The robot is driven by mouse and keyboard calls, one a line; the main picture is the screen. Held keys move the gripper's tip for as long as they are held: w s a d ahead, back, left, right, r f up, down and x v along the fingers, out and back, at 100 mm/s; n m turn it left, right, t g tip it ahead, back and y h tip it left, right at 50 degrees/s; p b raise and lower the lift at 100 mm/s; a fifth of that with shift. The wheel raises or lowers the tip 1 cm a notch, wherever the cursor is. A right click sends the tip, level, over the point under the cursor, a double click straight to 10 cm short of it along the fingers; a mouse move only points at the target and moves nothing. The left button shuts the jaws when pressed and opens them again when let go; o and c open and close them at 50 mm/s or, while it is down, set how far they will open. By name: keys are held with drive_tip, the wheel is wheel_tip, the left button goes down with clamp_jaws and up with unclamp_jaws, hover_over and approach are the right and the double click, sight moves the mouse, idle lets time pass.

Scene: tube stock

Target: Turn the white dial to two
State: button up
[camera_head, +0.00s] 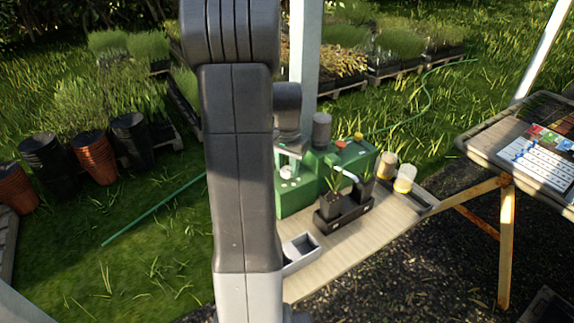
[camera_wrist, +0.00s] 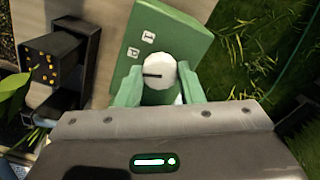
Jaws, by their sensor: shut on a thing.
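The white dial (camera_wrist: 162,74) sits on the green box (camera_wrist: 182,33) in the wrist view. A dark line on its face points left in the picture. Two small white label plates lie up and left of the dial, an upper plate (camera_wrist: 149,37) and a lower plate (camera_wrist: 134,53); their marks are small, and I cannot read them surely. My gripper (camera_wrist: 160,86) has its green fingers on both sides of the dial, shut on it. In the head view the green box (camera_head: 293,199) stands on the bench, and my arm hides part of it and most of the gripper.
A black tray (camera_head: 345,222) with potted plants stands right of the green box on the wooden bench (camera_head: 330,262). A grey divided bin (camera_head: 301,247) is in front. Two yellow-and-white cylinders stand at the right. A side table (camera_head: 478,142) with a printed sheet stands farther right.

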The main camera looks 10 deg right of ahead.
sight(287, 169)
drive_tip(key=n, duration=0.5)
drive_tip(key=shift+n, duration=0.3)
idle(0.4)
drive_tip(key=o, duration=1)
wheel_tip(287, 169, up, 14)
drive_tip(key=shift+f, duration=0.1)
